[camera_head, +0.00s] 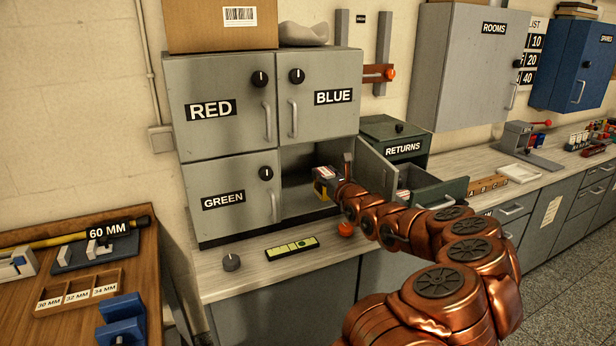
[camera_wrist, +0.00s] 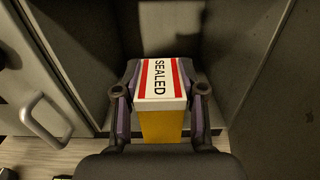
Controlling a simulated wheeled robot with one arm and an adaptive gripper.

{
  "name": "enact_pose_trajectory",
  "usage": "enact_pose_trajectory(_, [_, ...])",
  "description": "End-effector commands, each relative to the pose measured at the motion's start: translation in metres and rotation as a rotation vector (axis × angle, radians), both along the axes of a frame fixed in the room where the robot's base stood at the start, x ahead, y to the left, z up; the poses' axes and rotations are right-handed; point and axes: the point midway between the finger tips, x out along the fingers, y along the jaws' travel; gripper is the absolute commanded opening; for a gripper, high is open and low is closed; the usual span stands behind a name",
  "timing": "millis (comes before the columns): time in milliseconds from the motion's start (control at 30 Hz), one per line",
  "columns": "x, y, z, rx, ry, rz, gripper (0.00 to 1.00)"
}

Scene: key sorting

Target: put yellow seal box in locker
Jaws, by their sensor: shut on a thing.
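The yellow box (camera_wrist: 160,124) has a white top with red stripes and the word SEALED. My gripper (camera_wrist: 160,92) is shut on it, one finger on each side, in the wrist view. In the head view the box (camera_head: 324,182) is at the opening of the lower right locker compartment (camera_head: 300,165), whose door (camera_head: 376,168) stands open to the right. The wrist view shows the dark compartment interior beyond the box. I cannot tell whether the box touches the compartment floor. My gripper (camera_head: 338,183) is partly hidden by my arm in the head view.
The RED (camera_head: 215,95), BLUE (camera_head: 325,100) and GREEN (camera_head: 235,195) doors are shut. A RETURNS box (camera_head: 395,140) and an open drawer (camera_head: 440,190) are right of the open door.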

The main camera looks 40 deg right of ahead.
Motion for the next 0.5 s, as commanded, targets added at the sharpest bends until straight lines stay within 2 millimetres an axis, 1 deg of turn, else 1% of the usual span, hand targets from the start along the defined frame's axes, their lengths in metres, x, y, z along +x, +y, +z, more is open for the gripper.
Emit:
enact_pose_trajectory(33, [0.007, -0.002, 0.002, -0.002, 0.001, 0.000, 0.01])
enact_pose_trajectory(100, [0.015, -0.005, 0.003, -0.003, 0.000, -0.001, 0.01])
enact_pose_trajectory(500, [0.061, -0.021, -0.001, -0.003, 0.005, 0.000, 0.01])
